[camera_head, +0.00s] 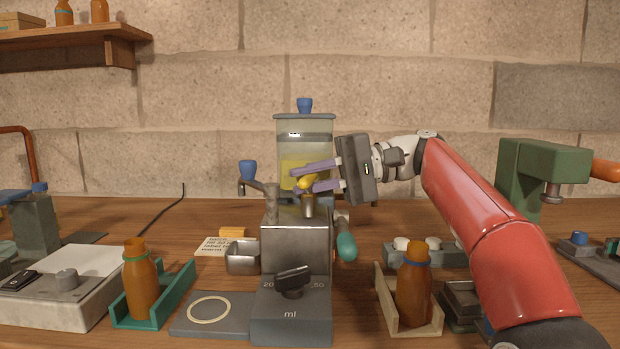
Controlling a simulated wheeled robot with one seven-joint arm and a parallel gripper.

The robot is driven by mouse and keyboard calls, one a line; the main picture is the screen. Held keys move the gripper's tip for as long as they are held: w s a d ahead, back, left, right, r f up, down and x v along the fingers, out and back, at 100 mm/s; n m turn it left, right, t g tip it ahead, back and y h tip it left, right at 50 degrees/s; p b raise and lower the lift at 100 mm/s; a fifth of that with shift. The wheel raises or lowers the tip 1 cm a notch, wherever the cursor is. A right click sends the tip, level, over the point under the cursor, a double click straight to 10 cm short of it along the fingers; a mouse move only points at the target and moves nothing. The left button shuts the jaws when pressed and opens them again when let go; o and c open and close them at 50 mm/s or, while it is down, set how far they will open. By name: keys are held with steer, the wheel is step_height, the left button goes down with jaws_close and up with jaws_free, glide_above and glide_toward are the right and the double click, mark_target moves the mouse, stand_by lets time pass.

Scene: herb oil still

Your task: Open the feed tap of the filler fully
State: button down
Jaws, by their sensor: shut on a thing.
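The filler (294,240) stands in the middle of the bench, a grey metal body with a clear tank (305,128) of yellow liquid on top. A small yellow tap handle (308,180), which looks like the feed tap, sits at the tank's lower front above a short metal piece (307,207). My gripper (304,177) reaches in from the right, and its two purple fingers are shut on the yellow handle, one above and one below. The fingers partly cover the handle, and its exact turn angle is hard to tell.
A teal-handled lever (346,246) hangs at the filler's right, and a blue-knobbed arm (247,171) stands at its left. A black dial (293,280) is in front. Brown bottles stand in a green tray (153,317) and a beige tray (394,322). A green press (540,172) is at right.

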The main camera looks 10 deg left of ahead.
steer(key=c, duration=1.4)
jaws_free()
steer(key=shift+o, duration=0.2)
steer(key=shift+t, duration=0.3)
